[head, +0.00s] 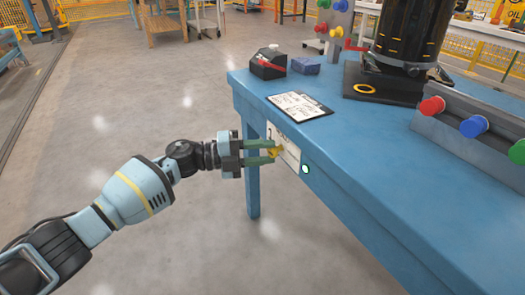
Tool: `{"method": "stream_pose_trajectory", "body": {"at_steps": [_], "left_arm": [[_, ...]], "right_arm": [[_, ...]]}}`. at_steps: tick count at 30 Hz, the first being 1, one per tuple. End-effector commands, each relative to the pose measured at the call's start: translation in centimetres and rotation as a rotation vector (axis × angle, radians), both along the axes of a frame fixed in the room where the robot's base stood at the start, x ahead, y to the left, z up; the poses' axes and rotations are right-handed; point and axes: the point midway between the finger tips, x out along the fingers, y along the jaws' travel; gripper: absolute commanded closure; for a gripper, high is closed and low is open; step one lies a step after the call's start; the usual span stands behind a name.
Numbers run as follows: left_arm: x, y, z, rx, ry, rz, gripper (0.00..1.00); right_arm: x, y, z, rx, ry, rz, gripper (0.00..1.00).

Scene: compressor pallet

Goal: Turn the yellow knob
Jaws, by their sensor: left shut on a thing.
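The yellow knob (275,152) sits on a pale panel (290,154) on the side of the blue table. It is small and partly hidden by my gripper's fingers. My left gripper (272,152) reaches in from the left, with its green fingers closed around the knob. A round green light (305,169) shows at the right end of the panel. How far the knob is turned is too small to tell. My right gripper is not in view.
The blue table (380,170) bears a clipboard (299,106), a black box with a red part (268,63), a blue block (305,66) and a black compressor (408,40). A grey box with coloured knobs (460,120) stands at right. The floor at left is clear.

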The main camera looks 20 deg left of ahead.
Motion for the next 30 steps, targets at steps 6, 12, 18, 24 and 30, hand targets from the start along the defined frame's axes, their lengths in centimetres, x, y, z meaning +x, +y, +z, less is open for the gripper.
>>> {"method": "stream_pose_trajectory", "body": {"at_steps": [6, 12, 18, 24, 30], "left_arm": [[0.01, 0.05, 0.01, 0.038, -0.029, 0.001, 0.9], [0.01, 0.05, -0.02, 0.046, -0.035, 0.001, 0.9], [0.01, 0.05, -0.02, 0.046, -0.035, 0.001, 0.9], [0.0, 0.04, -0.01, 0.045, -0.034, 0.001, 0.49], [0.0, 0.01, 0.01, 0.044, -0.034, 0.001, 0.47]], "right_arm": [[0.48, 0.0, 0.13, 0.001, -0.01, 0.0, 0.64], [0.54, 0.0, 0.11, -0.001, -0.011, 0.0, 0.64], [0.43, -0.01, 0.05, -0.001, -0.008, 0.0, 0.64], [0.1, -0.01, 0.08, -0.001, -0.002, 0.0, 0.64], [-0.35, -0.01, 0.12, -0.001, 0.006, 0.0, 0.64]]}}
